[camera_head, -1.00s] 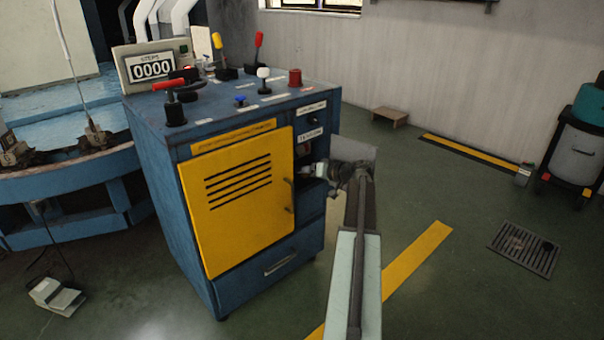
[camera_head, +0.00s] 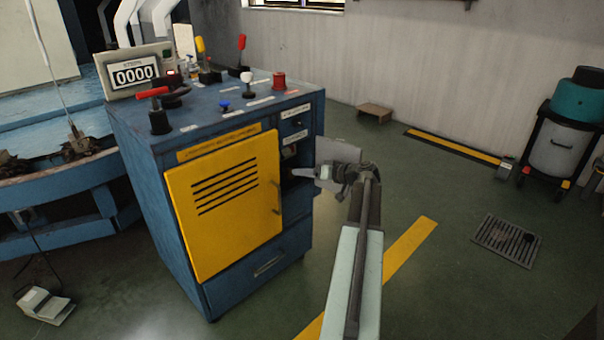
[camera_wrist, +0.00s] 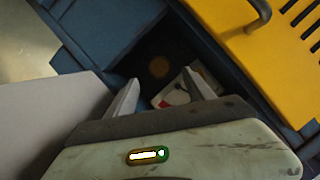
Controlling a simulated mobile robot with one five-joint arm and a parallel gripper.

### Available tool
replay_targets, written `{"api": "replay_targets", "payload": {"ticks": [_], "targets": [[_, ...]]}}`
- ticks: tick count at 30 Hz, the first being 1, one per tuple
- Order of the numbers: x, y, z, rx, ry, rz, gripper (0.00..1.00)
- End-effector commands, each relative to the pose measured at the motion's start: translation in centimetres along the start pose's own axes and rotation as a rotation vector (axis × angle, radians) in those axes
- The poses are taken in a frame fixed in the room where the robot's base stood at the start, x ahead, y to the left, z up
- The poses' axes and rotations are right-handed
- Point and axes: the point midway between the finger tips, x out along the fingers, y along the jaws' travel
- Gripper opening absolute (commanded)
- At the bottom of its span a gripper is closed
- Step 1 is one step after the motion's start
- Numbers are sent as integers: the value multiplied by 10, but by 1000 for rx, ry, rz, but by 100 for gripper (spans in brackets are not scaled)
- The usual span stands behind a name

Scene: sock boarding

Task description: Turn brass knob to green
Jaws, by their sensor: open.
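A round brownish knob shape (camera_wrist: 158,67) shows dimly inside a dark recess of the blue cabinet in the wrist view. I cannot make out its pointer. Beside it is a pale plate with a red mark (camera_wrist: 178,92); no green mark is clear. My gripper (camera_wrist: 163,88) is open and empty, its two pale fingers pointing at the recess with the knob shape beyond them. In the head view my gripper (camera_head: 302,173) is at the opening right of the yellow door; the knob cannot be made out there.
The blue cabinet (camera_head: 135,200) has a yellow door (camera_head: 225,235) with a protruding handle (camera_wrist: 258,16) close to the recess. Floor to the right is clear around a drain grate (camera_head: 507,241).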

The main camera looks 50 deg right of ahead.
Motion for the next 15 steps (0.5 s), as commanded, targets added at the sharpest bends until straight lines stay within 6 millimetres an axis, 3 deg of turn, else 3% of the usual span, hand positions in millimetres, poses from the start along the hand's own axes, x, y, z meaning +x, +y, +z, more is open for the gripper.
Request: {"api": "replay_targets", "payload": {"ticks": [3, 7, 15], "targets": [[-2, -18, 2, -239, 8, 99, 61], [-2, -22, 4, -479, 1, 199, 61], [7, -16, 4, -538, -5, 222, 61]]}}
